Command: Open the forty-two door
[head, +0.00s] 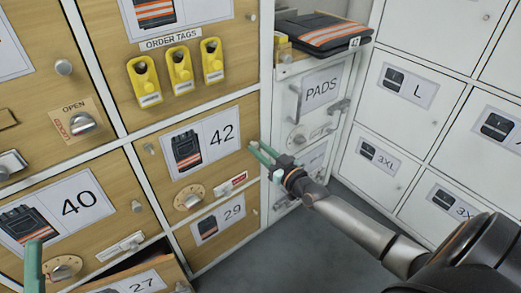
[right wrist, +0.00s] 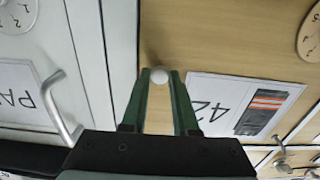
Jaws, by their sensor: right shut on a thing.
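The forty-two door (head: 235,118) is a wooden panel with a "42" vest label and a round dial (head: 190,197) below. It looks flush with its frame. My right gripper (head: 258,150) is at the door's right edge. In the right wrist view its green fingers are shut on a pale round knob (right wrist: 159,76), beside the "42" label (right wrist: 215,102). The fingers hide the knob in the head view. One green finger of my left gripper (head: 34,265) shows at the lower left, away from the door; its opening cannot be judged.
Yellow order tags (head: 178,73) hang above the door. The "29" front (head: 245,208) is below. The "27" drawer (head: 150,282) stands partly open at the bottom. The "PADS" cabinet (head: 339,102) and white lockers (head: 402,128) are to the right, with bare floor (head: 300,245) in front.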

